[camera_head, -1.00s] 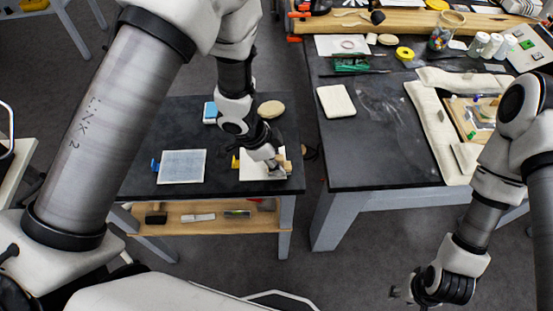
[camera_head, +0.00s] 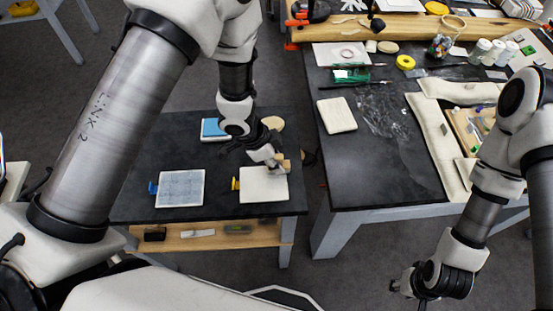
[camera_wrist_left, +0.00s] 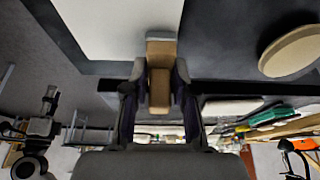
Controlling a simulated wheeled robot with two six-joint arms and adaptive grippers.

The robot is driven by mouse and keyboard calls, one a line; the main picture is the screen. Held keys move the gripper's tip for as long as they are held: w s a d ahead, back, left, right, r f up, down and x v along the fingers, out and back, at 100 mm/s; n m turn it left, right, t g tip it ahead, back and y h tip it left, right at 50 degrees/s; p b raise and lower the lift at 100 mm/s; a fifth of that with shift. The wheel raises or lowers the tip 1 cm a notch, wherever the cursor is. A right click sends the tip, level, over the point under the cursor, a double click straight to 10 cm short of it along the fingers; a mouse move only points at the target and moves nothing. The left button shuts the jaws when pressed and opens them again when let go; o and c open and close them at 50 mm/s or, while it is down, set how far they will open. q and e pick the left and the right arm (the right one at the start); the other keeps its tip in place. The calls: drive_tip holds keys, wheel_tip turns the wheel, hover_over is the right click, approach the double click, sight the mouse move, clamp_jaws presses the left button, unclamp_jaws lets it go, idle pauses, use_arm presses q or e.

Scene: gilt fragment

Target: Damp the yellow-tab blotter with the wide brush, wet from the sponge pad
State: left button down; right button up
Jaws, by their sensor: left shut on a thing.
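The yellow-tab blotter (camera_head: 262,188) is a pale square lying on the dark low table, with its yellow tab (camera_head: 235,184) at its left edge. My left gripper (camera_head: 275,160) is shut on the wide brush (camera_head: 284,165), over the blotter's back right part. In the left wrist view the brush's wooden handle (camera_wrist_left: 159,90) sits between both fingers, its grey end beside the pale sheet (camera_wrist_left: 120,25). I cannot tell whether the brush touches the blotter. The blue sponge pad (camera_head: 210,129) lies behind, partly hidden by my arm. My right gripper (camera_head: 397,287) hangs low at right; its jaws are unclear.
A blue-tab blotter (camera_head: 180,190) lies left of the yellow-tab one. A round tan disc (camera_head: 273,123) lies at the back of the low table. A gap separates it from the larger dark bench (camera_head: 370,170) at right, which carries many tools.

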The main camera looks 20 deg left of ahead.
sight(280, 158)
use_arm(q)
drive_tip(key=shift+w+a+r+p, duration=0.1)
drive_tip(key=shift+w+r+p, duration=0.05)
drive_tip(key=shift+r+p, duration=0.4)
drive_tip(key=shift+w+r+p, duration=0.1)
drive_tip(key=shift+r+p, duration=0.35)
drive_tip(key=shift+r, duration=0.1)
drive_tip(key=shift+s+d+r+p, duration=0.1)
drive_tip(key=shift+s+r+p, duration=0.15)
drive_tip(key=shift+r+p, duration=0.25)
drive_tip(key=shift+s+d+r+p, duration=0.1)
drive_tip(key=shift+s+r+p, duration=0.15)
drive_tip(key=shift+r, duration=0.3)
drive_tip(key=shift+r+p, duration=0.35)
drive_tip(key=shift+r, duration=0.05)
drive_tip(key=shift+w+a+r+p, duration=0.1)
drive_tip(key=shift+w+r+p, duration=0.1)
drive_tip(key=shift+r+p, duration=0.35)
drive_tip(key=shift+w+r+p, duration=0.15)
drive_tip(key=shift+r+p, duration=0.2)
drive_tip(key=shift+p, duration=0.25)
drive_tip(key=shift+r, duration=0.35)
drive_tip(key=shift+s+r+p, duration=0.2)
drive_tip(key=shift+s+p, duration=0.05)
drive_tip(key=shift+p, duration=0.15)
drive_tip(key=shift+w+f, duration=0.1)
drive_tip(key=shift+w, duration=0.05)
